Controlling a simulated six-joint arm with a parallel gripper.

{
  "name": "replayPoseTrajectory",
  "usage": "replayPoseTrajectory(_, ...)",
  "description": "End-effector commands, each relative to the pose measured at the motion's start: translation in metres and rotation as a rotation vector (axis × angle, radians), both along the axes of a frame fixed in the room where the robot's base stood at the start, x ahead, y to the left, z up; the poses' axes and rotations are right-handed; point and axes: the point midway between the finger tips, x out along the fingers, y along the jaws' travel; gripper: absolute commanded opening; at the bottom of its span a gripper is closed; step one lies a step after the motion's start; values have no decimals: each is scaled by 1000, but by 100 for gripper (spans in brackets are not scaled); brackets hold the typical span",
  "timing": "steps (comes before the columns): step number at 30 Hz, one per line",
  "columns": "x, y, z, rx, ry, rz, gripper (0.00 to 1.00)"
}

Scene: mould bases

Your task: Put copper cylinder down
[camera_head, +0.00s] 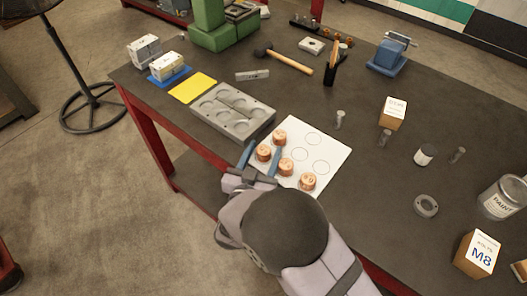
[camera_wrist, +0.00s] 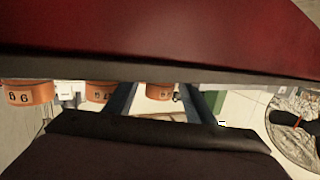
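Several copper cylinders stand on a white sheet (camera_head: 334,148) printed with circles. One copper cylinder (camera_head: 264,153) is between the blue fingers of my gripper (camera_head: 261,157), with a gap visible on each side. The fingers are spread and reach down around it. The other cylinders are one just behind (camera_head: 279,139), one to the right (camera_head: 285,166) and one at the near edge (camera_head: 307,181). In the wrist view, a copper cylinder (camera_wrist: 160,91) shows between the fingers (camera_wrist: 158,104), and two more stand to the left. The cylinders' bases are partly hidden.
A grey mould base (camera_head: 233,110) with round pockets lies left of the sheet. A yellow pad (camera_head: 193,88) and a hammer (camera_head: 289,62) are behind. The sheet's right-hand circles are empty.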

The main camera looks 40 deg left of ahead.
Motion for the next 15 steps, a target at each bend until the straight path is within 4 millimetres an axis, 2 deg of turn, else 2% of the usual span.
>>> replayPoseTrajectory(8,0,0,0,0,0,-1,49)
replayPoseTrajectory(15,-20,-8,2,0,0,2,49)
